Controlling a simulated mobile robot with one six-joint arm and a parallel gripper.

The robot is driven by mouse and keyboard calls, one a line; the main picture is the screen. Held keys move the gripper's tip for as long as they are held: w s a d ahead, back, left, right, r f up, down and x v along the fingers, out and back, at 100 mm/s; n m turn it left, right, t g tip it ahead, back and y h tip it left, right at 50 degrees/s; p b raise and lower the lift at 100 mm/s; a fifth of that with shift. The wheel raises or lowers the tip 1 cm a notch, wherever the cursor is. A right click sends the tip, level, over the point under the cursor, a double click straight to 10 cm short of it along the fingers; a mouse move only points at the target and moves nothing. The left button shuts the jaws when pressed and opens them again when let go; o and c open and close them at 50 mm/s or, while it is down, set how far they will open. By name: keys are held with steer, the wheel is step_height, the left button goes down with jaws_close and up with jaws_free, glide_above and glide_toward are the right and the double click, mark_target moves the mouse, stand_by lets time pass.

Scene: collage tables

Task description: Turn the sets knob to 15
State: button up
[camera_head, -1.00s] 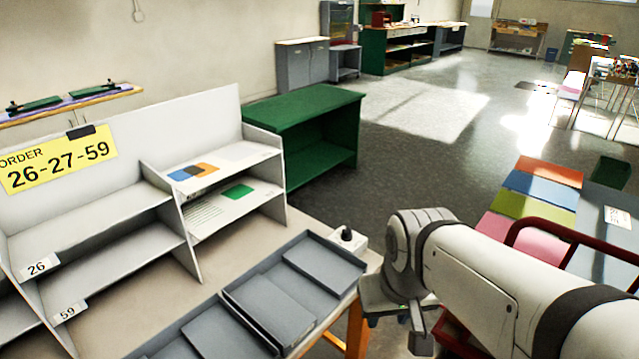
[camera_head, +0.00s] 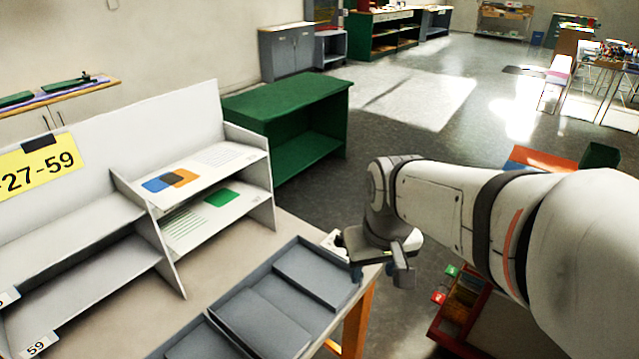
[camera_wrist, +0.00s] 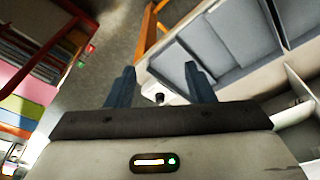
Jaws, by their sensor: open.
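The sets knob is a small dark knob (camera_wrist: 159,97) on a pale base. It shows between my gripper's fingers in the wrist view. In the head view, a bit of the pale base (camera_head: 329,241) shows at the table's right corner, and my gripper hides most of the rest. Its scale and setting cannot be read. My gripper (camera_wrist: 160,68) is open and empty, with its blue fingers on either side of the knob in that picture. In the head view my gripper (camera_head: 378,272) is at the table's right edge; contact with the knob cannot be told.
A grey divided tray (camera_head: 258,318) lies on the table just left of my gripper. A white shelf unit (camera_head: 180,262) with cards stands behind it. A red rack (camera_head: 456,318) stands low to the right. A green bench (camera_head: 290,95) is beyond, with open floor to its right.

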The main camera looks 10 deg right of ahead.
steer(key=w+f+n+g+p, duration=0.1)
steer(key=w+n, duration=0.2)
steer(key=w, duration=1.2)
steer(key=n+g+p, duration=0.1)
steer(key=n+p, duration=0.1)
steer(key=n, duration=0.1)
glide_above(341, 236)
step_height(341, 236, down, 10)
steer(key=shift+w+d+f, duration=0.1)
steer(key=shift+f, duration=0.1)
steer(key=shift+w+f, duration=0.1)
steer(key=shift+f, duration=0.25)
step_height(341, 236, down, 7)
steer(key=shift+f+p, duration=0.15)
steer(key=shift+p, duration=0.15)
steer(key=shift+c, duration=0.6)
